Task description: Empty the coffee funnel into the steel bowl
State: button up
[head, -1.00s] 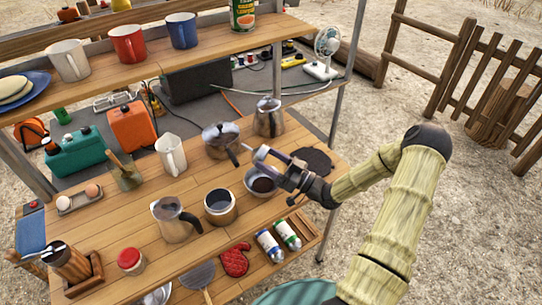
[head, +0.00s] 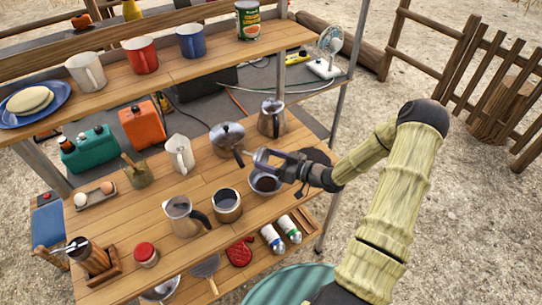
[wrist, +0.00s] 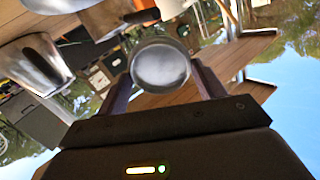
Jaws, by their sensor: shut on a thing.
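My gripper (head: 264,158) is shut on the coffee funnel (wrist: 161,65), a round grey metal piece whose pale face shows between the two fingers in the wrist view. The wrist view is rolled over, with sky along its lower part, so my gripper is turned well over. In the head view the fingers are above the steel bowl (head: 263,194), close to its far side. Dark stuff lies in the bowl. The funnel is small and hard to make out in the head view, and I cannot tell whether any coffee remains in it.
Left of the bowl stand an open metal pot base (head: 228,211) and a steel jug (head: 181,217). Behind are a lidded pot (head: 227,139) and another metal pot (head: 272,118). A dark round mat (head: 318,154) lies at right. Mugs stand on the upper shelf.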

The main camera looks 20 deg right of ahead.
aim_at(261, 149)
jog(key=shift+w+a+r+g+h+p, duration=0.3)
jog(key=shift+r+g+h+p, duration=0.4)
jog(key=shift+p, duration=1.15)
jog(key=shift+w+a+r+g+h+p, duration=0.35)
jog(key=shift+g+h+p, duration=0.65)
jog(key=shift+p, duration=0.8)
jog(key=g+h+p, duration=0.1)
jog(key=p, duration=0.1)
jog(key=r+h+p, duration=0.1)
jog(key=p, duration=0.1)
jog(key=g+h+p, duration=0.1)
jog(key=p, duration=0.1)
jog(key=shift+w+a+r+g+p, duration=0.3)
jog(key=shift+a+p, duration=0.05)
jog(key=p, duration=0.1)
jog(key=g+h+p, duration=0.1)
jog(key=p, duration=0.1)
jog(key=shift+w+a+r, duration=0.15)
jog(key=shift+r, duration=0.15)
jog(key=shift+r+g+h+p, duration=0.1)
jog(key=shift+g+h+p, duration=0.25)
jog(key=shift+p, duration=0.8)
jog(key=shift+w+a+r+g+h+p, duration=0.2)
jog(key=shift+h+p, duration=0.25)
jog(key=shift+p, duration=0.55)
jog(key=shift+r+g+h+p, duration=0.15)
jog(key=shift+g+h+p, duration=0.2)
jog(key=shift+p, duration=0.65)
